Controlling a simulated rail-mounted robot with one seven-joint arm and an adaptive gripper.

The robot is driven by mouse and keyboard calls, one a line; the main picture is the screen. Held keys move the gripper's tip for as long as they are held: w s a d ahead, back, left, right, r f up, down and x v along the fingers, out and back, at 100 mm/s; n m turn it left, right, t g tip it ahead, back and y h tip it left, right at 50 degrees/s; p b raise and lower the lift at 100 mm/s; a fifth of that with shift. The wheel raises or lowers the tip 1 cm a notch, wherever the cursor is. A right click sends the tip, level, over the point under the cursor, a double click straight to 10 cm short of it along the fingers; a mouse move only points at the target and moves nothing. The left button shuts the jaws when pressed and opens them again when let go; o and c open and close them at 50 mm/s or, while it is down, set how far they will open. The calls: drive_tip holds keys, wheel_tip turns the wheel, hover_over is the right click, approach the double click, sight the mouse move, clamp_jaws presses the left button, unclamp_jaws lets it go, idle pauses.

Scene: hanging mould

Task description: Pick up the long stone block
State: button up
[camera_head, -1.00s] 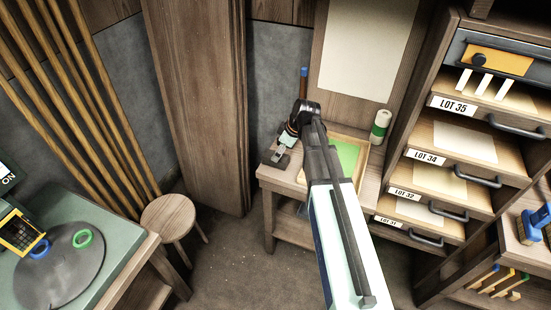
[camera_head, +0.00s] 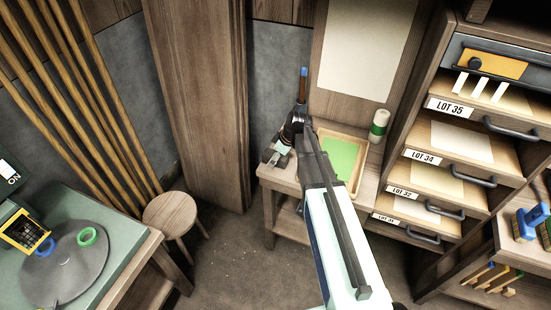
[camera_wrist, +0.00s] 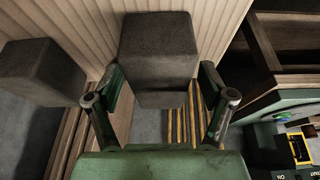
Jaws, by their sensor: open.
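My gripper (camera_wrist: 160,82) is open in the wrist view, one finger to each side of a dark grey stone block (camera_wrist: 158,45). This block has a broad face and a shorter lower face, and appears between or just beyond the fingertips; I cannot tell whether they touch it. A second grey block (camera_wrist: 42,72) is at the left of the wrist view, clear of the fingers. I cannot tell from the view which one is longer. In the head view my gripper (camera_head: 279,150) is at the left end of the small wooden table (camera_head: 284,178), largely hidden by my arm; no block stands out there.
A tray with a green sheet (camera_head: 341,158) and a green-white bottle (camera_head: 378,125) are on the table. A drawer cabinet (camera_head: 440,165) is at right. A stool (camera_head: 170,210) and a bench with a round plate (camera_head: 65,265) are at left. Bare floor lies between.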

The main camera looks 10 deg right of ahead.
drive_tip(key=shift+f+b, duration=0.2)
drive_tip(key=shift+b, duration=0.15)
idle(0.4)
clamp_jaws()
